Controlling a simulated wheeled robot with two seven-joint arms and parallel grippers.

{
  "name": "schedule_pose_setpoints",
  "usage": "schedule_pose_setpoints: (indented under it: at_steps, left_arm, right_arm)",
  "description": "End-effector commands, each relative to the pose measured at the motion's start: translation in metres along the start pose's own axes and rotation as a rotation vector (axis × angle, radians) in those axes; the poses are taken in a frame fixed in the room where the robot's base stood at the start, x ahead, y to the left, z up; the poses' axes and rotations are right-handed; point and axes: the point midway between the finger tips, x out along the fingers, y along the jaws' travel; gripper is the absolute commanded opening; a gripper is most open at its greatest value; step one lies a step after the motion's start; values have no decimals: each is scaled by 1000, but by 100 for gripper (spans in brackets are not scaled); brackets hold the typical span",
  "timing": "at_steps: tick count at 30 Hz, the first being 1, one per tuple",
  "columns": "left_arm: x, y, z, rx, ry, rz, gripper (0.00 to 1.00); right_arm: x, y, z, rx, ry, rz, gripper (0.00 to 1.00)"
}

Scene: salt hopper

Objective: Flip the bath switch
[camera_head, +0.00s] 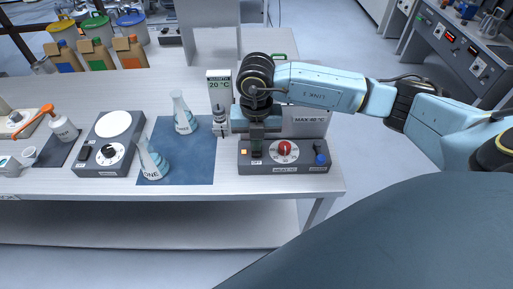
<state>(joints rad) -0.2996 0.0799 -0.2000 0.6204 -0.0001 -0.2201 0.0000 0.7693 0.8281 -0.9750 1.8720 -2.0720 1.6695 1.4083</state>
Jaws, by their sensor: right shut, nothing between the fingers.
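The bath's grey control box (300,169) sits at the front right of the bench, with a red dial (284,148) in its middle and a blue knob (320,158) at its right. Behind it is a pale bath body with a "MAX" temperature label (309,119), partly covered by my arm. My right gripper (257,150) points down over the left end of the control box, its fingers shut and empty. The fingertips are at or just above the small dark switch area there. The switch is largely hidden, so its position and any contact cannot be told. My left gripper is not in view.
A tall unit reading 20 °C (219,84) stands just left of my right gripper. Two flasks (184,115) (153,163) stand on a blue mat (205,169). A stirrer plate (104,163) is farther left. Lidded buckets (97,29) stand at the back left.

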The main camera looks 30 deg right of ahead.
Motion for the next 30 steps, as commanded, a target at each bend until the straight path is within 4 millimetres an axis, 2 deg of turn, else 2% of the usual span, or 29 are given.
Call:
schedule_pose_setpoints:
  at_steps: [30]
  left_arm:
    - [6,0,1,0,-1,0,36]
  right_arm:
    - [8,0,0,0,2,-1,0]
